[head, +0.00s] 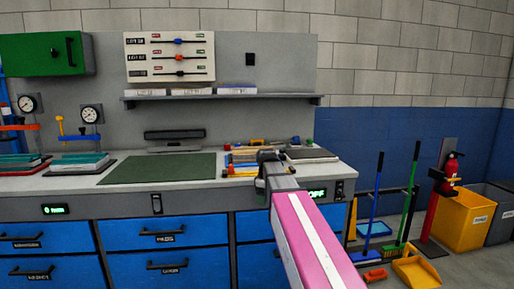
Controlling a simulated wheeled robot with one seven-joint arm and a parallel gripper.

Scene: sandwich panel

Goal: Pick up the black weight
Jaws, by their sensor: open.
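My arm reaches up from the bottom right, and my dark gripper (267,157) is at its end, over the right part of the workbench (215,184). The gripper is open; its fingers are small and seen mostly from behind. I cannot make out a black weight for certain. Part of the cluttered bench area behind my gripper is hidden by it. No held object shows.
A green mat (160,168) lies on the bench, with a grey device (174,139) behind it. Small coloured tools and stacked sheets (310,154) crowd the right end. A shelf (225,98) hangs above. Brooms and a yellow bin (470,219) stand at right.

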